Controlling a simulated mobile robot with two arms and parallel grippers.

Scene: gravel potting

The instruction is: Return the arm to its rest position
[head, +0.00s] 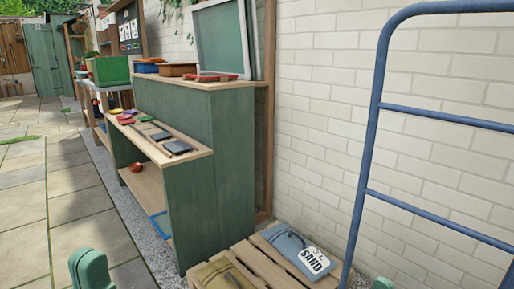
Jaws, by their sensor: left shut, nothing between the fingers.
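My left gripper (90,270) shows at the bottom left edge as green fingers, over the paving. It is shut and empty, and the rest of that arm is below the picture. A small green tip of my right gripper (382,284) shows at the bottom edge, right of the blue metal frame. Too little of it shows to tell open from shut. Neither gripper touches anything that I can see.
A green potting bench (222,130) stands against the white brick wall (330,110), with trays and tools on its shelves. A wooden pallet (240,250) holds a sand bag (290,245) and an olive bag (222,274). A blue metal frame (366,150) stands at right. Paving (75,200) at left is clear.

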